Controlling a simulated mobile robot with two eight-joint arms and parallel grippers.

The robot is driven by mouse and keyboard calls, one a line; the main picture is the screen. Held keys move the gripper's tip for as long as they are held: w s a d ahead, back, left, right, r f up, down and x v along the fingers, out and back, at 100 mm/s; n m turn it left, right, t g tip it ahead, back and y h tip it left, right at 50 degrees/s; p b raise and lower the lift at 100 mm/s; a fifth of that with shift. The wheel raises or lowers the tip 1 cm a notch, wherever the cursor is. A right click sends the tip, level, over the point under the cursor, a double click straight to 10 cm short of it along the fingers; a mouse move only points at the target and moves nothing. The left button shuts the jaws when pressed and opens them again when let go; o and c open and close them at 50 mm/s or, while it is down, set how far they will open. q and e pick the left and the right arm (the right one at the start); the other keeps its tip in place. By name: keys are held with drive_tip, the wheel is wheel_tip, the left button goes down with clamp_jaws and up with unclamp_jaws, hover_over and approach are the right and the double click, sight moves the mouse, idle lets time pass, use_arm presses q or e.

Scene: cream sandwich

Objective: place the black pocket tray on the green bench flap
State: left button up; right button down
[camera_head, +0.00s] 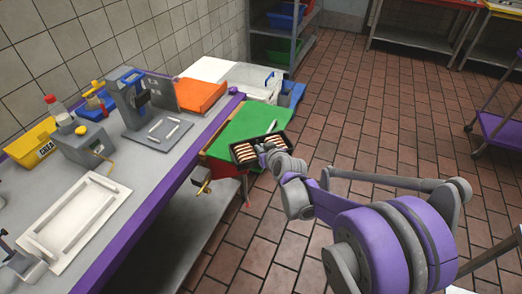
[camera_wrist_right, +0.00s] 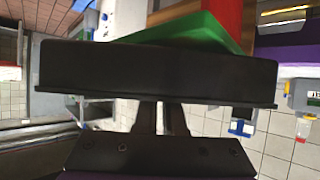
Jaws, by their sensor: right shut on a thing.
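The black pocket tray (camera_head: 243,153) holds several cream-coloured sandwich pieces in a row. My right gripper (camera_head: 268,146) is shut on its near right side. In the right wrist view the tray (camera_wrist_right: 150,70) fills the middle as a dark wall, with the fingers of my right gripper (camera_wrist_right: 160,118) at its edge. The green bench flap (camera_head: 242,121) is at the end of the bench, and the tray overlaps its near right edge in the head view. A green corner of the flap (camera_wrist_right: 195,35) shows behind the tray. I cannot tell whether tray and flap touch. My left gripper is out of view.
A grey bench with a purple edge (camera_head: 150,205) runs along the left, bearing a white tray (camera_head: 75,222), a grey machine (camera_head: 130,100) and an orange block (camera_head: 200,96). A brass valve (camera_head: 202,186) sticks out below the flap. Open tiled floor lies to the right.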

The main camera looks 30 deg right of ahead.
drive_tip(key=shift+f, duration=0.35)
drive_tip(key=shift+f, duration=0.15)
drive_tip(key=c, duration=1)
unclamp_jaws()
drive_tip(key=shift+r, duration=0.25)
drive_tip(key=d+p+v, duration=0.1)
drive_tip(key=v, duration=1)
drive_tip(key=s+a+f+g, duration=0.2)
drive_tip(key=s+a, duration=0.2)
drive_tip(key=s, duration=0.3)
drive_tip(key=s+a+f+g, duration=0.2)
drive_tip(key=s+a, duration=0.2)
drive_tip(key=s, duration=0.3)
drive_tip(key=s+a+f+n+g+y, duration=0.1)
drive_tip(key=s+a+f+g, duration=0.1)
drive_tip(key=s, duration=0.5)
drive_tip(key=shift+s+a+g, duration=0.2)
drive_tip(key=shift+a+g, duration=0.05)
drive_tip(key=shift+a, duration=0.25)
drive_tip(key=shift+s+a+g, duration=0.2)
drive_tip(key=shift+a+g, duration=0.05)
drive_tip(key=shift+a, duration=0.2)
